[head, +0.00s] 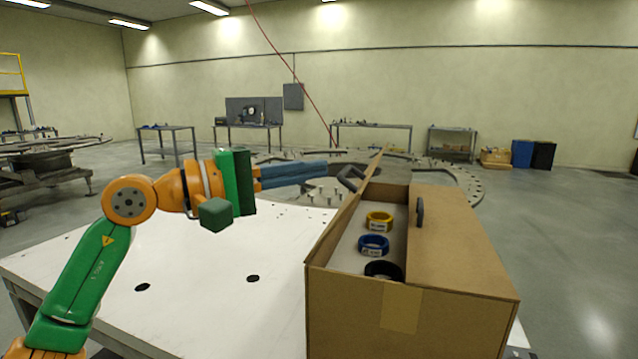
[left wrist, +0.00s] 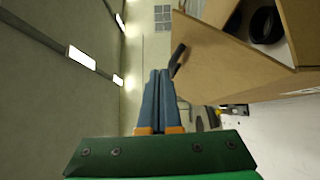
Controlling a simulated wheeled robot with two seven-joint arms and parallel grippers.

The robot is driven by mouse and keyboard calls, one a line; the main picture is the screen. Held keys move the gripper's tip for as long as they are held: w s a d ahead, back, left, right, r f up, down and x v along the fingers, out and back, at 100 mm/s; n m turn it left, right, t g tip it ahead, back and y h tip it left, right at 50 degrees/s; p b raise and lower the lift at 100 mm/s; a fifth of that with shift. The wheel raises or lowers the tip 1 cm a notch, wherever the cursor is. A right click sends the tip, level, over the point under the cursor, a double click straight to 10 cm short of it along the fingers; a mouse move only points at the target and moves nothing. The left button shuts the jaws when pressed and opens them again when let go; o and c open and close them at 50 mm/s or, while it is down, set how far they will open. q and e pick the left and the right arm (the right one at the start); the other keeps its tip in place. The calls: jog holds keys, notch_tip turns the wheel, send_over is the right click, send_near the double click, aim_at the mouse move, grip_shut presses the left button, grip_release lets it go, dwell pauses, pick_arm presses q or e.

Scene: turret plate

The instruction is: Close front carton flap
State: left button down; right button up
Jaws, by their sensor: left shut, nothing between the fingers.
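An open brown cardboard carton (head: 350,315) stands on the white table. Its left flap (head: 345,212) is raised and tilted, with a dark handle (head: 350,179) near its far end. The right flap (head: 455,235) lies flat over the right half and has a dark handle (head: 420,212). My left gripper (head: 326,168) is shut and empty, its blue fingers pointing right, close to the left flap's handle. In the left wrist view the shut fingertips (left wrist: 159,72) are beside a handle (left wrist: 178,59) on a raised flap (left wrist: 225,65); contact is unclear. My right gripper is out of view.
Inside the carton are a yellow ring (head: 379,221), a blue ring (head: 373,244) and a black ring (head: 383,269). The white table (head: 215,285) is clear left of the carton. A large round plate (head: 455,190) lies behind it.

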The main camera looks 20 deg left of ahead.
pick_arm(q)
jog(key=s+a+r+n+t+y, duration=0.25)
jog(key=s+a+y, duration=0.2)
jog(key=y, duration=0.45)
jog(key=w+d+f+p, duration=0.3)
jog(key=w+d, duration=0.3)
jog(key=w, duration=0.2)
jog(key=shift+w+m+t+p, duration=0.35)
jog(key=shift+t+p, duration=0.1)
jog(key=shift+p, duration=0.15)
jog(key=shift+a, duration=0.15)
